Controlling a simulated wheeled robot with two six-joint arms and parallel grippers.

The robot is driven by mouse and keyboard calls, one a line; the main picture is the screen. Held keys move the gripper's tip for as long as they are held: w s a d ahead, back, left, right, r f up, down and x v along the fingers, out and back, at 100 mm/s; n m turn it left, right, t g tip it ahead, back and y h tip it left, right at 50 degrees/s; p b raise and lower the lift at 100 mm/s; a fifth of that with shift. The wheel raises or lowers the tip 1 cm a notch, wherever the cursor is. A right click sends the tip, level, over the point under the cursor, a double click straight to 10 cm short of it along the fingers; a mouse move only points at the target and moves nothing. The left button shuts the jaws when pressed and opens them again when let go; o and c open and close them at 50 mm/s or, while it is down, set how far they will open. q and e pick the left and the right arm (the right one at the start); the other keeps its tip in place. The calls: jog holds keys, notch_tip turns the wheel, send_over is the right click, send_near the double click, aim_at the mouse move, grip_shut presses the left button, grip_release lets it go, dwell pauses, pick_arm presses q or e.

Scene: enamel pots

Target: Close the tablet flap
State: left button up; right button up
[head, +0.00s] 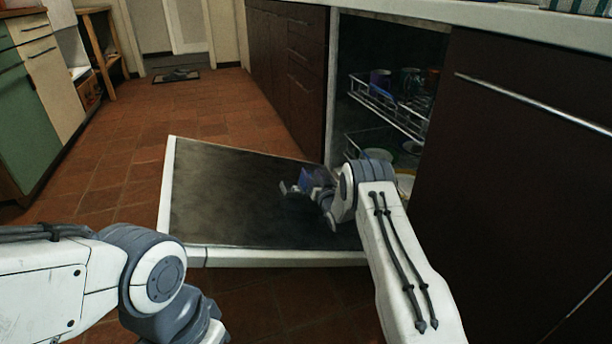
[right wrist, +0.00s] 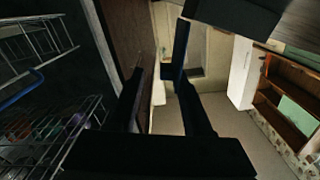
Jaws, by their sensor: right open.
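The open dishwasher door (head: 240,205) lies folded down, with its dark inner face up and a white rim. A small blue-purple part (head: 316,179) shows on or just above this face, behind my right gripper. It appears to be the tablet flap, but the gripper partly hides it and I cannot tell its angle. My right gripper (head: 309,206) is over the right part of the door, with its fingers apart. My left gripper is out of view.
The dishwasher's upper rack (head: 392,108) holds several mugs, and dishes sit in the lower rack (head: 378,148). A dark cabinet front with a long handle (head: 530,103) stands close on the right. Tiled floor (head: 115,165) is free left of the door.

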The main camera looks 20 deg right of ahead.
jog(key=shift+w+a, duration=0.15)
jog(key=shift+a, duration=0.15)
grip_shut()
jog(key=shift+a+r+n, duration=0.1)
jog(key=shift+n, duration=0.2)
jog(key=shift+a+r+n+p, duration=0.2)
jog(key=shift+a+n+p, duration=0.4)
jog(key=shift+n+p, duration=0.4)
jog(key=shift+a+f+n+p, duration=0.15)
jog(key=shift+a+n, duration=0.2)
jog(key=shift+n, duration=0.35)
jog(key=shift+a+r+n+p, duration=0.1)
jog(key=shift+a+n+p, duration=0.1)
jog(key=shift+a+n, duration=0.35)
jog(key=shift+a+f+n+p, duration=0.1)
jog(key=shift+a+n+p, duration=0.1)
jog(key=shift+n, duration=0.65)
jog(key=shift+a, duration=0.1)
